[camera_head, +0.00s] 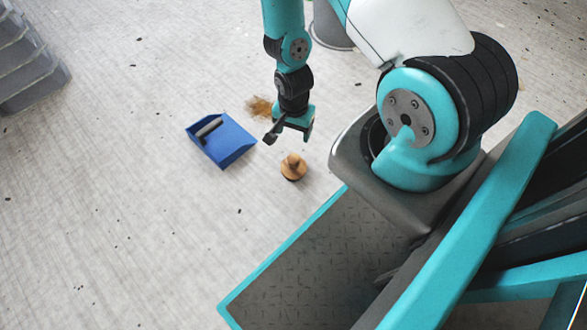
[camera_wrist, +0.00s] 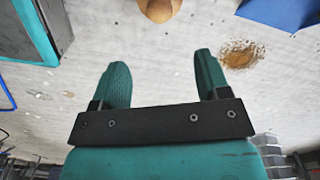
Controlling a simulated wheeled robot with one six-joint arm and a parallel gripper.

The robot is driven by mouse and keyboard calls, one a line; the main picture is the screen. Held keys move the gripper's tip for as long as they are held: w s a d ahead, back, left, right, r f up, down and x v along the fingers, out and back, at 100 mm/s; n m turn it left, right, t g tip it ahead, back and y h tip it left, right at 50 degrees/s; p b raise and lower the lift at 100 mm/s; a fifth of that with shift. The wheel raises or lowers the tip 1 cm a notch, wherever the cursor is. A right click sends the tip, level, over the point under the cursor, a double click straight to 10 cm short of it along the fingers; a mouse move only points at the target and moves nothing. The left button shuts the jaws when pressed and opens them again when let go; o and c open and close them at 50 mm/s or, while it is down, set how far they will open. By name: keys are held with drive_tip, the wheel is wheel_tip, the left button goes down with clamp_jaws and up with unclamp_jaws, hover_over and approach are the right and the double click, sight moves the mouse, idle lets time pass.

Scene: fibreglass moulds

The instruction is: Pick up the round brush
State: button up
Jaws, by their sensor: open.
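The round brush (camera_head: 293,168) is a small wooden disc with a knob on top. It stands on the floor in the head view, to the right of the blue dustpan. In the wrist view part of the brush (camera_wrist: 159,9) shows at the top edge, cut off by the frame. My gripper (camera_head: 289,134) is above the floor, a little up the picture from the brush and apart from it. In the wrist view my gripper (camera_wrist: 158,75) has its two fingers spread, with nothing between them.
A blue dustpan (camera_head: 222,140) with a grey handle lies on the floor. A brown pile of dust (camera_head: 260,107) lies beyond it and also shows in the wrist view (camera_wrist: 240,55). Grey stacked crates (camera_head: 30,70) stand at upper left. The floor at left is mostly clear, with small dark specks.

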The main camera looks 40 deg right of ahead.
sight(294, 157)
wheel_tip(294, 157, down, 12)
drive_tip(key=b, duration=0.7)
drive_tip(key=shift+r, duration=0.1)
wheel_tip(294, 157, down, 5)
drive_tip(key=b, duration=0.5)
drive_tip(key=c, duration=1.1)
wheel_tip(294, 157, up, 20)
drive_tip(key=p, duration=1.2)
